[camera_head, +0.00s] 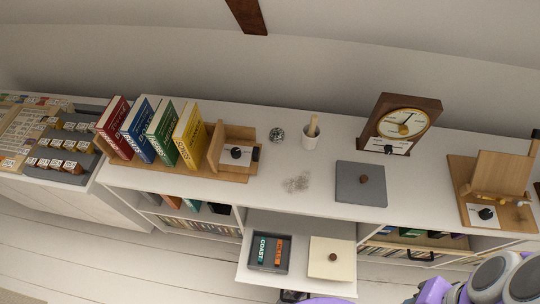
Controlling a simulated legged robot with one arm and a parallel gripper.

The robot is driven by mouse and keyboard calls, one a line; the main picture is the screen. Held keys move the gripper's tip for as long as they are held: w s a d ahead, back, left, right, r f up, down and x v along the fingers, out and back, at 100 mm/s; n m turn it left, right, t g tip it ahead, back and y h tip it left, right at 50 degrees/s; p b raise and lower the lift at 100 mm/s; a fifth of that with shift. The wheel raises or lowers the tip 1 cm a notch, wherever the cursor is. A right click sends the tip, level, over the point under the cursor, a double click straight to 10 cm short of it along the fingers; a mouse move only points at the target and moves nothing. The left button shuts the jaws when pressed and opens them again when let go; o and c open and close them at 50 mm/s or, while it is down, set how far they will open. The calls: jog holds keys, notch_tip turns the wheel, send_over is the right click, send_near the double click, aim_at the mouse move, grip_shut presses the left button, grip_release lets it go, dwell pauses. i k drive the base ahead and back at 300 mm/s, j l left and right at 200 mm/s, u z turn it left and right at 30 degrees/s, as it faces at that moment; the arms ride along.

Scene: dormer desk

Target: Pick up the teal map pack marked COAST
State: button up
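The teal map pack marked COAST (261,250) sits in a dark grey tray (252,268) on a white pulled-out shelf or drawer (300,284) below the desk top. An orange pack (278,255) lies right beside it in the same tray. Both packs lie with their lettering facing up. Purple and grey parts of my arm show at the lower right, and purple shows at the bottom edge. I cannot make out my gripper's fingers in this view.
A cream lidded box (331,258) with a dark knob stands right of the tray.

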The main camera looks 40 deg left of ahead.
aim_at(262, 251)
jog(key=k+l+u, duration=0.1)
jog(key=k+u, duration=0.15)
jog(key=u, duration=0.25)
jog(key=k+u, duration=0.2)
jog(key=u, duration=1.05)
